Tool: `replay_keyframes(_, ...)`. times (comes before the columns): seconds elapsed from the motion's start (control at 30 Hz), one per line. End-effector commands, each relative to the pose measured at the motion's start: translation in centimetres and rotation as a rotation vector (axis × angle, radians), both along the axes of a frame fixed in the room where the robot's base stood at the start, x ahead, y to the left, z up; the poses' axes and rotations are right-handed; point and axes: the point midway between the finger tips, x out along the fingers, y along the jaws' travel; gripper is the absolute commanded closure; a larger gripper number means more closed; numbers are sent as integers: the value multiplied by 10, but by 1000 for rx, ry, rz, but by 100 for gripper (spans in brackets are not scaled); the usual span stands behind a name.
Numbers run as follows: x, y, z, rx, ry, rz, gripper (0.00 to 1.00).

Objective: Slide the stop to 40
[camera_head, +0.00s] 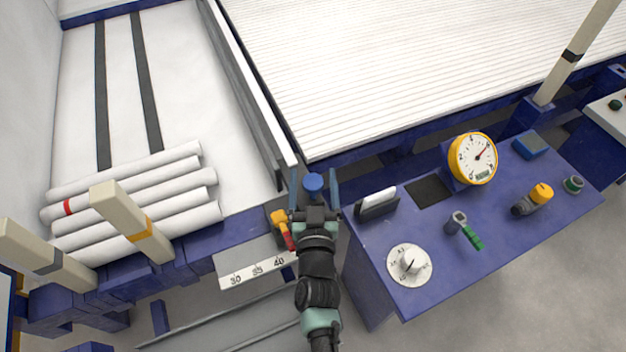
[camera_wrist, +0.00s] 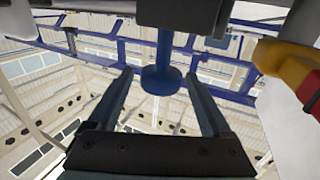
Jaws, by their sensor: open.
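The number scale (camera_head: 257,270) is a white strip at the lower middle of the head view, marked 30, 35 and 40. A round blue knob (camera_head: 313,183) stands beyond its 40 end; I take it to be part of the stop, whose body is mostly hidden by my arm. A yellow lever with a red end (camera_head: 281,226) sits just left of my wrist. My gripper (camera_head: 313,172) is open, with one finger on each side of the knob. The wrist view also shows the knob (camera_wrist: 160,80) between the fingers, with gaps on both sides. The yellow-and-red lever (camera_wrist: 290,68) is at right.
Several white pipes (camera_head: 140,205) lie on the left rack behind cream posts (camera_head: 133,222). A blue bench (camera_head: 400,225) on the right carries a dial gauge (camera_head: 472,158), a white rotary dial (camera_head: 409,265) and hand tools. A grey rail (camera_head: 245,95) runs beyond my gripper.

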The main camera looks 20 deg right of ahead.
Motion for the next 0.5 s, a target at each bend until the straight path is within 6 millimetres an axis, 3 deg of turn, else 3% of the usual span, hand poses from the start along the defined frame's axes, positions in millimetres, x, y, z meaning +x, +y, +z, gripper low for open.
replay_keyframes(0.17,0,0,0,0,0,0,19)
replay_keyframes(0.5,0,0,0,0,0,0,80)
